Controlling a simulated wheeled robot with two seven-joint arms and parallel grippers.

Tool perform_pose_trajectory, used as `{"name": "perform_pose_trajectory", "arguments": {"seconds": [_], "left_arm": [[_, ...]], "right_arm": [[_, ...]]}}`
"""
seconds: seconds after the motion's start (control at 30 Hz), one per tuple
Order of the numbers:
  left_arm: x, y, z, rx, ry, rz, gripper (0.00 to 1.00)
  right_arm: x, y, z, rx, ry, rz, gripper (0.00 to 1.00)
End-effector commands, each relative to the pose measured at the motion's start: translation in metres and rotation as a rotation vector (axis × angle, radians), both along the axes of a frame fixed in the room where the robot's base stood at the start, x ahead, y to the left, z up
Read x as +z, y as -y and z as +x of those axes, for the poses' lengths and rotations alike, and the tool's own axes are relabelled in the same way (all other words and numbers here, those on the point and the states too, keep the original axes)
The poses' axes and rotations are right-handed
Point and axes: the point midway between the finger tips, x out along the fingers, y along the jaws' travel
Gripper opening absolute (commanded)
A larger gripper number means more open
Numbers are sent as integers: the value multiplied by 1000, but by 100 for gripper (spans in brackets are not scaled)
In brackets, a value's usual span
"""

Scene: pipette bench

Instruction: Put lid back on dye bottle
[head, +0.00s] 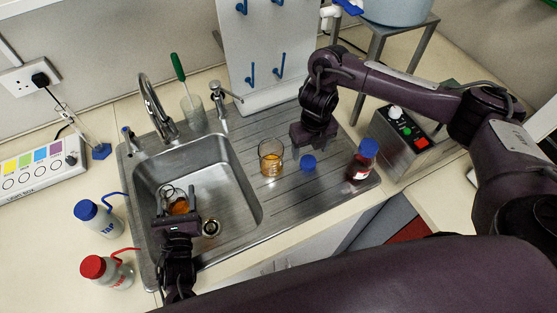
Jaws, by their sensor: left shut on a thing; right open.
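A bottle of dark red liquid (360,167) stands upright at the right end of the steel draining board. It has a blue top (369,147); I cannot tell whether this is a cap or a collar. A separate round blue lid (308,163) is on the board, left of the bottle. My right gripper (309,142) is open and empty, pointing down just behind the lid, apart from the bottle. My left gripper (178,218) is over the sink's left side, shut on a glass vessel with orange liquid (178,205). The gripper partly hides that vessel.
A glass beaker of amber liquid (271,158) stands left of the lid. The sink (226,192) has a tall tap (152,102). A grey control box (405,142) stands right of the bottle. Two wash bottles, blue-capped (99,219) and red-capped (105,271), stand at left.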

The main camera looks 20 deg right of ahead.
Motion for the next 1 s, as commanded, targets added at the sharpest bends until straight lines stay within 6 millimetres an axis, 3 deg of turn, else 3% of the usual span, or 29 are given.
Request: {"name": "perform_pose_trajectory", "arguments": {"seconds": [0.43,0.8,1.0], "left_arm": [[0,0,0,0,3,-1,23],[-9,0,0,0,3,0,23],[-9,0,0,0,3,0,23]], "right_arm": [[-6,0,0,-1,-1,1,67],[-51,1,3,-2,-3,1,67],[-56,1,4,-1,1,0,67]]}}
